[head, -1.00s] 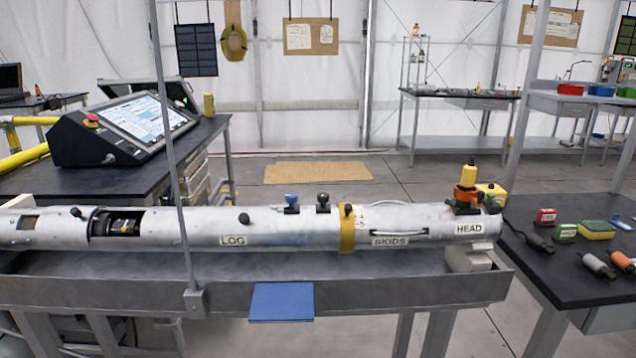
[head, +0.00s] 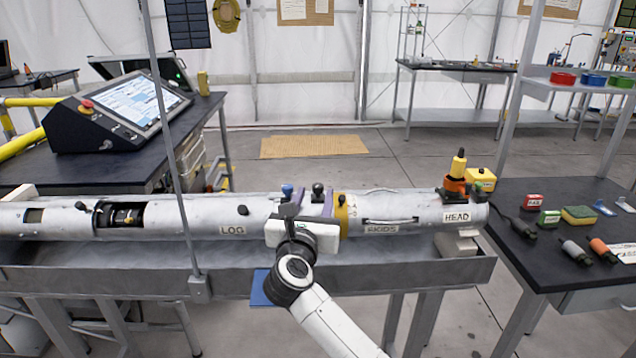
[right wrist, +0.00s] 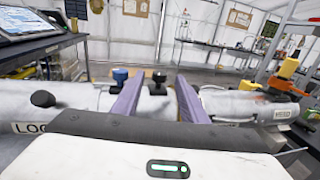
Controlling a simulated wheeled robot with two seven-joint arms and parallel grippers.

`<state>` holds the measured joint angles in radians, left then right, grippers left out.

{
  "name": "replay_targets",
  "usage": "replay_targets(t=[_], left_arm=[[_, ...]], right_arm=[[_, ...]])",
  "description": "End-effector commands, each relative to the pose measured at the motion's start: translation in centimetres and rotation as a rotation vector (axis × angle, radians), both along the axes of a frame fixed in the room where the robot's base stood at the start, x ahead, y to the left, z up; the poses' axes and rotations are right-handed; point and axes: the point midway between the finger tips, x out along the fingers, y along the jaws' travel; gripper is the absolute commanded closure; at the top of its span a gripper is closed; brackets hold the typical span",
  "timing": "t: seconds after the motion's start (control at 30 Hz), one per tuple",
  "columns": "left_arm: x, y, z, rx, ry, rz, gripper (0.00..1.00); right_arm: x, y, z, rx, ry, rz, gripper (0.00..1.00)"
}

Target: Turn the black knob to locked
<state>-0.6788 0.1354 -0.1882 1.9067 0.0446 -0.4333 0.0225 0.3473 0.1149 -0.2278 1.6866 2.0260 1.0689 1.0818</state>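The black knob (head: 318,190) stands upright on top of the long silver tube (head: 400,210), just left of the yellow band (head: 342,215). A blue knob (head: 287,190) stands to its left. My right gripper (head: 316,204) is over the tube with its purple fingers apart. In the right wrist view the black knob (right wrist: 159,77) shows between the two fingertips, apart from both. The blue knob (right wrist: 120,74) is outside the left finger. I cannot tell which setting the knob is at. My left gripper is not in view.
The tube rests in a grey metal trough (head: 400,275) with a thin upright post (head: 180,140) at left. Another black knob (head: 243,210) sits above the LOG label. A black table (head: 520,200) at right holds tools and small boxes. A console (head: 125,112) stands at back left.

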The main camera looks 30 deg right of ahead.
Motion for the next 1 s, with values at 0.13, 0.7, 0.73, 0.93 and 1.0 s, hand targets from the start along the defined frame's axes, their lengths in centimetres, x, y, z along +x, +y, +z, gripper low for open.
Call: replay_targets(t=[0.13, 0.7, 0.73, 0.93, 1.0], left_arm=[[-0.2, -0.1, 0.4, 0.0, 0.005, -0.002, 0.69], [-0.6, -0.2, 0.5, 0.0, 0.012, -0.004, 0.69], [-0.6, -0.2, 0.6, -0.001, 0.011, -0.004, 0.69], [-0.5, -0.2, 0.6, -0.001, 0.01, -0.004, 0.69], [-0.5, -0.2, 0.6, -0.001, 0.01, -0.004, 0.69]], right_arm=[[2.0, -2.0, 0.2, -0.006, 0.001, -0.002, 0.61], [4.1, -3.9, 0.0, -0.004, 0.001, 0.001, 0.61], [4.1, -3.9, 0.0, -0.004, 0.001, 0.001, 0.66], [4.1, -3.8, 0.0, -0.004, 0.001, 0.001, 0.99], [4.1, -3.8, 0.0, -0.004, 0.001, 0.001, 1.0]])
